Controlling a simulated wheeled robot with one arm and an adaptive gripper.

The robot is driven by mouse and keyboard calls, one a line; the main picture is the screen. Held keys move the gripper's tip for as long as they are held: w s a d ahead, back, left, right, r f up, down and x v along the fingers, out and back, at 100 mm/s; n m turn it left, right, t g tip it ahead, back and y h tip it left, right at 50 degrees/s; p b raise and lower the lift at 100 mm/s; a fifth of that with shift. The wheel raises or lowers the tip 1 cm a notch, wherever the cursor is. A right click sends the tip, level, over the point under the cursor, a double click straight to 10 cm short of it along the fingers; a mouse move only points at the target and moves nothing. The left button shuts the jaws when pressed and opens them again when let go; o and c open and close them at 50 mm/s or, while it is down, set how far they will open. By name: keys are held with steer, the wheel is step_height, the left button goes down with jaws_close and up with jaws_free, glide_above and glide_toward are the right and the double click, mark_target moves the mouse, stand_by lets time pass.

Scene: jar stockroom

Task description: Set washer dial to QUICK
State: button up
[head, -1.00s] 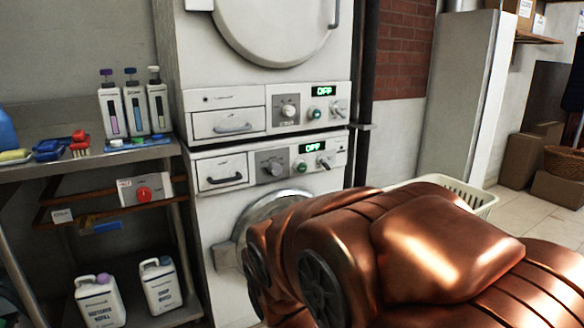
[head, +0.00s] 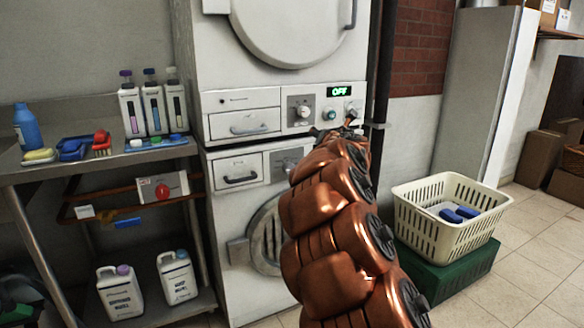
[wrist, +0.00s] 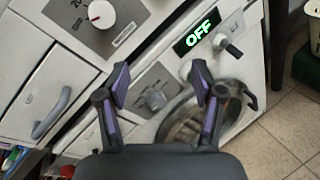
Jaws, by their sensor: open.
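Two white machines are stacked. The lower one, the washer (head: 226,215), has a round door (head: 265,240), and its control panel is mostly hidden by my arm in the head view. In the wrist view its panel shows tilted: a grey dial (wrist: 156,99) on a grey plate, a display (wrist: 197,32) reading OFF, and a small lever (wrist: 231,46). My gripper (wrist: 161,80) is open and empty. Its fingers point at the panel, and the dial shows between them, apparently untouched. The dial's labels are too small to read. My gripper (head: 345,130) is small and dark in the head view.
The upper machine's panel has its own dial (head: 303,113) and a display (head: 340,91) reading OFF, close above my gripper. A cream basket (head: 425,222) stands on a green box (head: 450,267) at right. A metal shelf (head: 100,172) with bottles stands left.

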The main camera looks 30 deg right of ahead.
step_height(320, 180, down, 5)
steer(key=w+a+n+y, duration=0.1)
steer(key=w+n+y, duration=0.2)
steer(key=n+y, duration=0.15)
steer(key=n+g+y+p, duration=0.1)
steer(key=n+y, duration=0.2)
steer(key=n, duration=0.2)
glide_toward(289, 169)
steer(key=x, duration=0.9)
steer(key=shift+w+d+f+p, duration=0.15)
steer(key=shift+d+f+p, duration=0.2)
steer(key=shift+d, duration=0.1)
steer(key=shift+c, duration=0.3)
steer(key=c, duration=1.1)
